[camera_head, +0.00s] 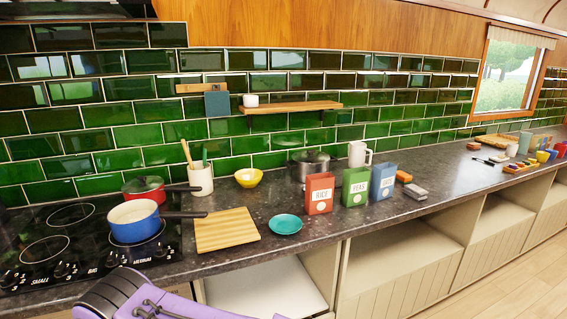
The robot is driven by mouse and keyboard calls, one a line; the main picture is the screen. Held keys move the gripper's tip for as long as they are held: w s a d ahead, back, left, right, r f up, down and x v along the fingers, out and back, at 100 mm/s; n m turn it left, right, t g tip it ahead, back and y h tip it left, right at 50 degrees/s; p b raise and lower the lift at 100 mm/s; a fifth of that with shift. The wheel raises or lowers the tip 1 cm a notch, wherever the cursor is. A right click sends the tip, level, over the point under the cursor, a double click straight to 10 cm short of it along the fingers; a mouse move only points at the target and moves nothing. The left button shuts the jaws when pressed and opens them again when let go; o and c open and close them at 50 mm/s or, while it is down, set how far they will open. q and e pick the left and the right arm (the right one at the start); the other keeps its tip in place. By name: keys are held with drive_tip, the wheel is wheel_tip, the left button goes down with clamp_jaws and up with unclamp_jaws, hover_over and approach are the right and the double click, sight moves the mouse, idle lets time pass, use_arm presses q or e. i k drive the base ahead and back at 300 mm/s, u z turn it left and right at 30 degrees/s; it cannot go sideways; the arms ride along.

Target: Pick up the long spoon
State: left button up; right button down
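A white utensil holder (200,180) stands on the dark counter near the tiled wall, right of the stove. A long wooden utensil (187,154) sticks up from it, leaning left, with a green-handled utensil (205,157) beside it. Their lower ends are hidden in the holder, and I cannot tell which one is the long spoon. Part of my purple arm shows at the bottom left, below the counter's front edge. Neither of my grippers' fingers is in view.
A blue pot (133,222) and a red pan (143,189) sit on the stove, handles pointing right towards the holder. A cutting board (226,229), yellow bowl (248,178) and teal plate (285,224) lie nearby. A red box (319,193) stands further right. A shelf (292,107) hangs above.

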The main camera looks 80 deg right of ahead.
sight(185, 146)
drive_tip(key=z, duration=2.25)
